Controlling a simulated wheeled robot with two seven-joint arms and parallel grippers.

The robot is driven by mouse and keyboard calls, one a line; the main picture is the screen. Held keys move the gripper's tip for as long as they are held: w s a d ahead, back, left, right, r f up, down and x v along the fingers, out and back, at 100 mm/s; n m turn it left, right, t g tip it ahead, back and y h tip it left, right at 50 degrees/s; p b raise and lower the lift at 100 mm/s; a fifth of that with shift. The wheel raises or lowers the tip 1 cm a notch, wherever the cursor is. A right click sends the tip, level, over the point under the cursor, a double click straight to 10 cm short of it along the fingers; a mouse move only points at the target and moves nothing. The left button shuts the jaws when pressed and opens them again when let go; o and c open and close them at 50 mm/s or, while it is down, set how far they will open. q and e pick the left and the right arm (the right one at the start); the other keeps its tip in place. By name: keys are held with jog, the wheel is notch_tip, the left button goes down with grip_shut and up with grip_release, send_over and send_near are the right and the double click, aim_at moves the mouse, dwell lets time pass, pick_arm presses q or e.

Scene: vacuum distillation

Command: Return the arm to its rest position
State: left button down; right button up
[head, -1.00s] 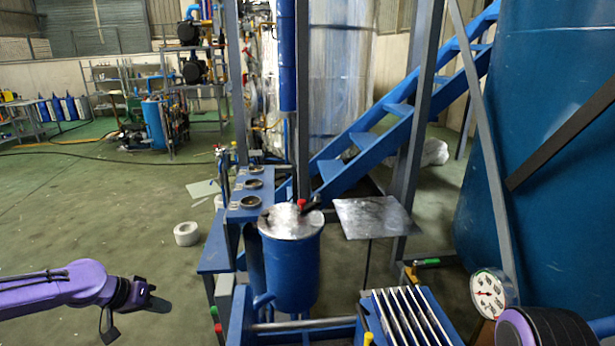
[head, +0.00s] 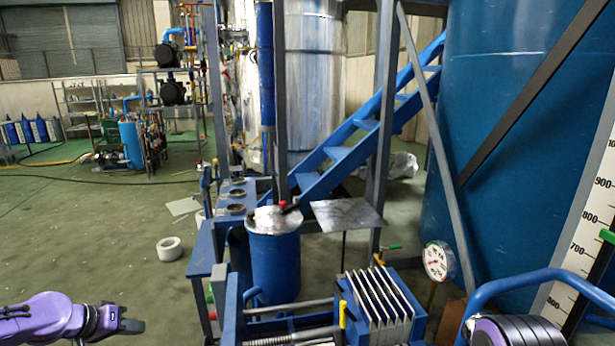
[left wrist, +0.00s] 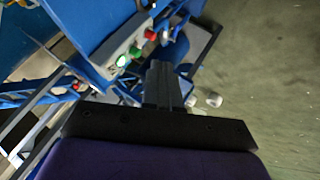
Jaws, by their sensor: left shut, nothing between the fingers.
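My left gripper (head: 132,326) is at the bottom left of the head view, at the end of my purple arm. It is shut and empty, with open floor around it and nothing touching it. In the left wrist view its dark closed fingers (left wrist: 163,84) point away from the camera, with blue equipment and green and red buttons (left wrist: 130,55) beyond them. Part of my right arm, purple and black, shows at the bottom right of the head view; its gripper is out of the picture.
A blue vessel (head: 274,262) with a metal lid stands mid-view beside a blue frame. A plate stack (head: 378,300), a pressure gauge (head: 438,261) and a large blue tank (head: 500,130) are to the right. A white roll (head: 169,249) lies on the open green floor at left.

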pick_arm(q)
jog(key=d+f+n+t+y, duration=0.3)
jog(key=d+f+n+y, duration=0.15)
jog(key=d+n, duration=0.2)
jog(key=s+d+f+n+g+y, duration=0.1)
jog(key=s+d+f+g+y, duration=0.1)
jog(key=s+f, duration=0.85)
jog(key=s+d+f+m+g, duration=0.1)
jog(key=s+f, duration=0.1)
jog(key=s, duration=0.5)
jog(key=s+d+f+m+g, duration=0.1)
jog(key=s+f+g, duration=0.1)
jog(key=s, duration=0.6)
jog(key=s+d+f+m+g+y, duration=0.1)
jog(key=s+f, duration=0.3)
jog(key=s, duration=0.4)
jog(key=shift+s+d+f+g, duration=0.15)
jog(key=shift+s+f+g, duration=0.1)
jog(key=shift+g, duration=0.25)
jog(key=shift+m, duration=0.25)
